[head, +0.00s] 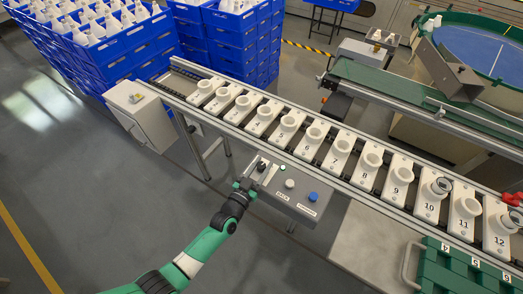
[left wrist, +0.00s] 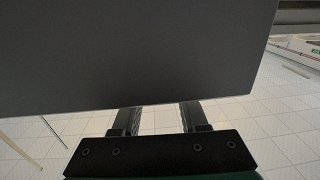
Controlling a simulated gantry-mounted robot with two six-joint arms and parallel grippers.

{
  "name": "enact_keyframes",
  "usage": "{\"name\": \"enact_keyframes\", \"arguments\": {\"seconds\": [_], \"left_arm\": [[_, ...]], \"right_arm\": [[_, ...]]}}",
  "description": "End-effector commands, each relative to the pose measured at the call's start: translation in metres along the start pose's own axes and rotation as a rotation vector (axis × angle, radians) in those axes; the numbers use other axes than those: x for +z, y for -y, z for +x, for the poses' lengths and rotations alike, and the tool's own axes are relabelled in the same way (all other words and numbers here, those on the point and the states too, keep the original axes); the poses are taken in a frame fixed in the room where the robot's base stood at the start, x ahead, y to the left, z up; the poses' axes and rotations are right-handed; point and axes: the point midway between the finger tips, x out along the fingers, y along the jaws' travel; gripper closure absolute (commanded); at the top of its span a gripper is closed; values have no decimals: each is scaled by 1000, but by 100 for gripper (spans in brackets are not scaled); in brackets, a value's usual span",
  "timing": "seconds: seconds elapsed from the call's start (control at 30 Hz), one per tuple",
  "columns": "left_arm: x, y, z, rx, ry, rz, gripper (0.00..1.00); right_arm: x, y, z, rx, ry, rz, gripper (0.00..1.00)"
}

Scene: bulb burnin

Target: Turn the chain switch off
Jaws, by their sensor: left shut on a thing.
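A grey control box (head: 300,200) stands at the front edge of the conveyor. My left gripper (head: 257,171) is at the left end of this box, shut on the chain switch there; the switch is mostly hidden by the gripper. In the left wrist view a dark panel (left wrist: 140,55) fills the upper part, and the two fingers (left wrist: 158,117) run behind its lower edge, so their tips are hidden. My right gripper is in neither view.
The conveyor carries a row of numbered white lamp holders (head: 313,137), with bulbs in a few at the right. A green crate (head: 450,268) stands front right. A grey cabinet (head: 140,115) stands at the conveyor's left end. Blue crates (head: 115,60) are stacked behind. The floor front left is clear.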

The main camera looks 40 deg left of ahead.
Motion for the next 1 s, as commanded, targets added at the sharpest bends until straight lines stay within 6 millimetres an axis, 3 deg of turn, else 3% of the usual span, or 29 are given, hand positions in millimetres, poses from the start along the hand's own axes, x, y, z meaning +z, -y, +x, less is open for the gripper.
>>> {"name": "enact_keyframes", "arguments": {"seconds": [0.03, 0.23, 0.7, 1.0], "left_arm": [[-16, -4, 2, -16, -2, -3, 100], [-10, -4, 0, -138, -13, 2, 100], [-2, -2, 0, -494, -18, 4, 100], [-3, -1, -1, -633, -18, 5, 100]], "right_arm": [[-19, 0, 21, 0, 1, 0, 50], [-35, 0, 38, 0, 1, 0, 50], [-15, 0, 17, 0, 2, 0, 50], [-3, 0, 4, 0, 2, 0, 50]]}}
